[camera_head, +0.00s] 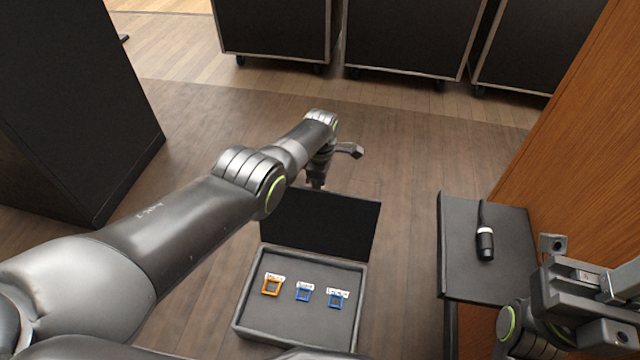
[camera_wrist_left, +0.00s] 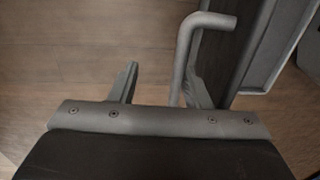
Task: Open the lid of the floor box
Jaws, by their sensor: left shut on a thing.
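The floor box (camera_head: 249,297) sits on the wooden floor below my left arm. Its dark lid (camera_head: 335,222) is raised at the far side, and the inside of the box is exposed. My left gripper (camera_head: 318,185) is at the lid's upper edge, shut on its handle; the fingers are small and partly hidden in the head view. In the left wrist view a bent grey bar (camera_wrist_left: 184,62) shows between the fingers of my left gripper (camera_wrist_left: 163,84), beside the dark lid (camera_wrist_left: 222,50). My right gripper (camera_head: 590,290) is at the lower right, away from the box.
One orange frame (camera_head: 271,287) and two blue frames (camera_head: 303,293) (camera_head: 335,299) with white labels are in the box. A small dark table (camera_head: 460,270) with a microphone (camera_head: 485,243) stands at right. Dark cases line the back; a dark block (camera_head: 75,110) stands left.

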